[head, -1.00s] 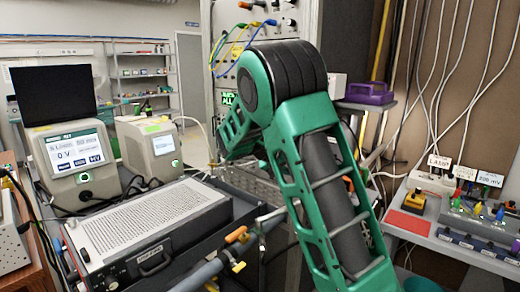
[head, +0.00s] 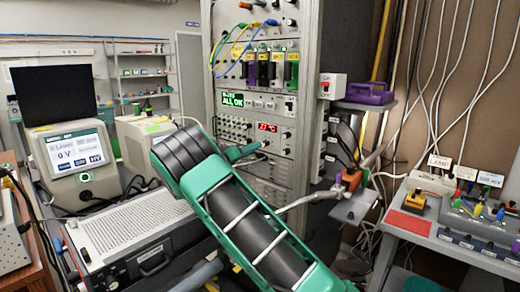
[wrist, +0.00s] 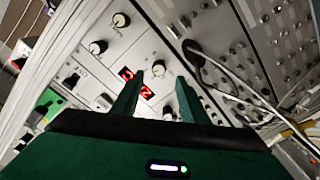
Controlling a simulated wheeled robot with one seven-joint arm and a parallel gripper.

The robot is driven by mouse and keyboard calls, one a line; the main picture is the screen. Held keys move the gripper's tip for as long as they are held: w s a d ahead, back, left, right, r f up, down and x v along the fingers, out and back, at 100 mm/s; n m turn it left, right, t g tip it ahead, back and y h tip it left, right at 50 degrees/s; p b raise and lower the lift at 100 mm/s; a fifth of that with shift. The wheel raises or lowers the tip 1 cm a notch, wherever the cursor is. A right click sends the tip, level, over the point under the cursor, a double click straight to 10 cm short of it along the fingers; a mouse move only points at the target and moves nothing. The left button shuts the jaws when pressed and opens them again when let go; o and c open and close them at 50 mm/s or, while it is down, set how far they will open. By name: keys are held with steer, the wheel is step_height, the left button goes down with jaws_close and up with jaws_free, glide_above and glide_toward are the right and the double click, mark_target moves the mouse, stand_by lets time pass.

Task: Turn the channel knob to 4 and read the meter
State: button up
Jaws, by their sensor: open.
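My gripper (wrist: 158,82) is open and empty, its two green fingers pointing at a rack panel in the wrist view. In the head view its green fingers (head: 242,152) show just left of a small red readout (head: 267,127). In the wrist view this red readout (wrist: 136,83) lies between and left of the fingertips, its digits tilted. A cream-topped knob (wrist: 158,67) sits just beyond the fingertips, apart from them. Two more knobs (wrist: 98,47) and (wrist: 121,20) are farther up left. No channel number is legible, so I cannot tell which is the channel knob.
The equipment rack (head: 308,70) has yellow, blue and green cables at its top and a green "ALL OK" display (head: 233,98). A meter box (head: 75,160) reading 0 V stands left. A cable (wrist: 205,60) crosses the panel right of my fingers. A side table (head: 440,240) stands right.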

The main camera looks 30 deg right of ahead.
mark_target(265, 144)
steer(key=x, duration=0.6)
steer(key=shift+d, duration=0.4)
steer(key=shift+w, duration=0.15)
steer(key=shift+c, duration=0.6)
jaws_close()
